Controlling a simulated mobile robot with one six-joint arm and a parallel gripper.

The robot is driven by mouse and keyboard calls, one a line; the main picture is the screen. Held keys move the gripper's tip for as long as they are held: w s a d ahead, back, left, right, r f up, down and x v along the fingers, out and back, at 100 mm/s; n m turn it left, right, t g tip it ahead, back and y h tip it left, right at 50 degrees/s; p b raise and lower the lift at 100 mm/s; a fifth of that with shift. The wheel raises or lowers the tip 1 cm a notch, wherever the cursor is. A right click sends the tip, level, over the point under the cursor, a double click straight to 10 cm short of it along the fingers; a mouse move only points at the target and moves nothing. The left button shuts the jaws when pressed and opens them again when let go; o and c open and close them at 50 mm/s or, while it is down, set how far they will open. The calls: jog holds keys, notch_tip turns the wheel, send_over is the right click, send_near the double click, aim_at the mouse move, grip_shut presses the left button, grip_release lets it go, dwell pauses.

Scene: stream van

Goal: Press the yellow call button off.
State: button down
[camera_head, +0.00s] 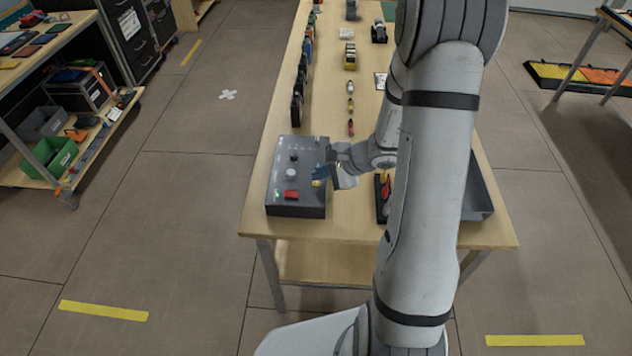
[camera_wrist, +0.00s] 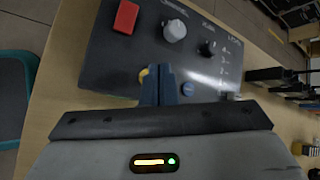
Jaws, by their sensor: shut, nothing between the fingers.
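The dark grey control panel (camera_head: 283,207) lies at the near left end of the wooden table. The yellow button (camera_head: 317,182) shows at its right side, close under my gripper (camera_head: 319,173). In the wrist view the yellow button (camera_wrist: 143,75) is partly hidden behind the blue fingertips of my gripper (camera_wrist: 158,72). The fingers are shut and empty, pointing at the panel. I cannot tell whether they touch the button or whether it is lit.
The panel also has a red button (camera_head: 291,194), a pale knob (camera_head: 291,172), a black knob (camera_wrist: 207,48) and a blue button (camera_wrist: 187,89). A small green light (camera_head: 277,193) glows near the red button. A grey tray (camera_head: 480,191) stands right, partly behind my arm.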

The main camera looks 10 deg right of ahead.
jog(key=shift+f, duration=0.2)
jog(key=shift+f+b, duration=0.3)
jog(key=shift+b, duration=0.45)
jog(key=shift+f, duration=0.15)
dwell(0.3)
jog(key=shift+r, duration=0.65)
notch_tip(320, 180, up, 6)
jog(key=p, duration=0.3)
dwell(0.4)
dwell(0.4)
